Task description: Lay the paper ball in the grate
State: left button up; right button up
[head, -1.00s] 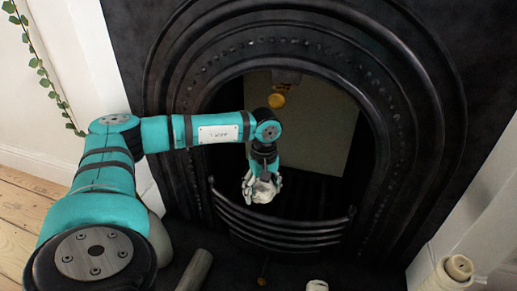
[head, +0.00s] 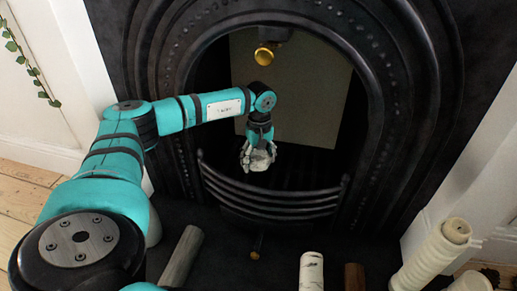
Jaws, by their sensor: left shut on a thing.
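The paper ball (head: 258,162) is a crumpled whitish lump between the fingers of my left gripper (head: 258,154). My left gripper is shut on it and points down inside the arched fireplace opening. The grate (head: 270,194) is a set of black curved bars across the bottom of that opening. The ball is just behind and above the top bar in the picture; I cannot tell whether it touches the grate floor, which is dark. My right gripper is not in view.
A brass knob (head: 264,57) hangs at the top of the opening, above my left arm.

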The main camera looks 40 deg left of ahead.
aim_at(259, 183)
pick_arm(q)
jog(key=shift+f+b, duration=1)
jog(key=shift+f, duration=2.2)
jog(key=shift+f, duration=0.5)
jog(key=o, duration=1)
jog(key=shift+c, duration=0.2)
